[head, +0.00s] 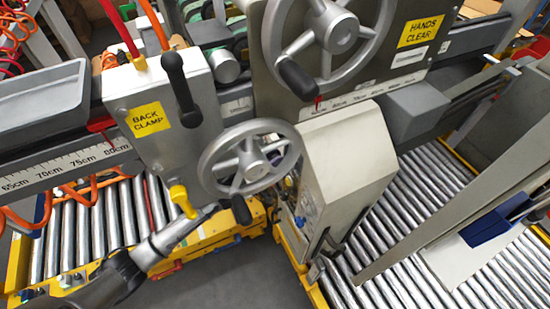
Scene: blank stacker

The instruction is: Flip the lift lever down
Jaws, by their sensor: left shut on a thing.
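A short yellow lever (181,198) hangs from the underside of the grey box labelled BACK CLAMP (163,120). It points downward, tilted slightly to the right. No label naming it as the lift lever is readable. My left gripper (199,214) comes in from the lower left and is shut at the lever's lower end; the exact contact is small and partly hidden. A second lever with a black handle (177,80) stands on the front of the same box, its handle end up. My right gripper is not in view.
A handwheel with a black knob (250,164) is just right of my left gripper. Roller conveyors (95,225) lie below on both sides. Grey floor (235,280) shows between them.

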